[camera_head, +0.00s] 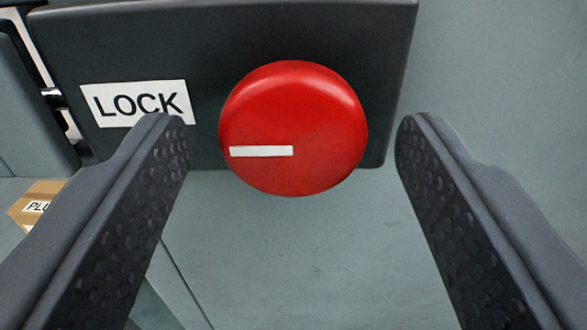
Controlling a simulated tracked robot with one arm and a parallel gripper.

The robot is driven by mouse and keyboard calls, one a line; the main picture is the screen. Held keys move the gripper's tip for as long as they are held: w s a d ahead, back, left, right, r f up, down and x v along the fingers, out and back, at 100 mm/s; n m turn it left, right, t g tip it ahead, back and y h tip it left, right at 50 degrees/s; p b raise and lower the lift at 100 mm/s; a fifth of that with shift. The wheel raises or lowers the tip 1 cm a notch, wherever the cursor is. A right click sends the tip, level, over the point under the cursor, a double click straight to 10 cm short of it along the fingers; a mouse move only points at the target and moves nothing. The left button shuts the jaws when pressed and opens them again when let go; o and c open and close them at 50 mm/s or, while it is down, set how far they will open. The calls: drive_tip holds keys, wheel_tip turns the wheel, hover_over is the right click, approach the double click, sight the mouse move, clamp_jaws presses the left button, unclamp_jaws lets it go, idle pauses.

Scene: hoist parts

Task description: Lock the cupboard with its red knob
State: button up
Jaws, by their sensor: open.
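The round red knob (300,115) faces me in the upper middle of the view. A white bar mark on its face lies level and points left, towards the label. The knob sits on a dark grey lock plate (215,35). A white label reading LOCK (137,103) is on the plate, left of the knob. My gripper (293,135) is open, with one dark finger on each side of the knob. Clear gaps show between both fingertips and the knob in the picture. The cupboard's grey-green surface (300,255) shows behind and below the plate.
A dark seam runs down the surface at the lower left. The surface right of the plate (490,80) is bare.

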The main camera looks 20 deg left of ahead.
drive_tip(key=b+v, duration=0.7)
drive_tip(key=v, duration=0.6)
idle(0.6)
drive_tip(key=d+r+m+h+p, duration=0.1)
drive_tip(key=d+r+p, duration=0.3)
drive_tip(key=r, duration=0.7)
drive_tip(key=d+r+h+p, duration=0.1)
drive_tip(key=d+r, duration=0.4)
drive_tip(key=r, duration=0.6)
drive_tip(key=s+d+r+m+g+h+p, duration=0.1)
drive_tip(key=s+d+r+p, duration=0.1)
drive_tip(key=r, duration=0.6)
drive_tip(key=s+d+r+m+g+h+p, duration=0.1)
drive_tip(key=s+d+r+h+p, duration=0.1)
drive_tip(key=s+d+r, duration=0.3)
wheel_tip(320, 180, up, 3)
drive_tip(key=shift+s+d, duration=0.2)
drive_tip(key=shift+s, duration=0.75)
